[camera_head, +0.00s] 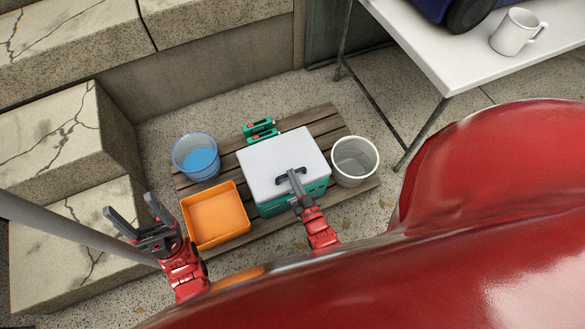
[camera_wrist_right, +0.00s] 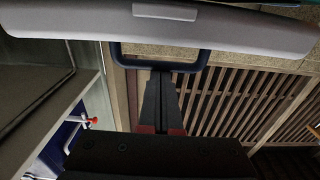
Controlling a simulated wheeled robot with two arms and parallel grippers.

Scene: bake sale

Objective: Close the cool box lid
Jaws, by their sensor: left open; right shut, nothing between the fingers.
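The cool box (camera_head: 294,202) has a teal body and stands on a slatted wooden pallet in the head view. Its pale grey-white lid (camera_head: 275,160) lies over the top; I cannot tell whether it is fully down. A dark handle (camera_head: 283,180) is near the lid's front edge. My right gripper (camera_head: 292,174) is shut and empty, with its fingertips at the handle. The right wrist view shows the lid's edge (camera_wrist_right: 240,32) and the handle loop (camera_wrist_right: 204,60) just beyond the fingertips (camera_wrist_right: 160,76). My left gripper (camera_head: 129,205) is open and empty, left of the orange tray.
The orange tray (camera_head: 243,190) and a blue bucket (camera_head: 183,144) stand left of the box. A white bucket (camera_head: 375,148) stands close on its right. Two green items (camera_head: 260,126) lie behind it. Stone steps (camera_head: 75,130) are at left, a white table (camera_head: 430,60) at upper right.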

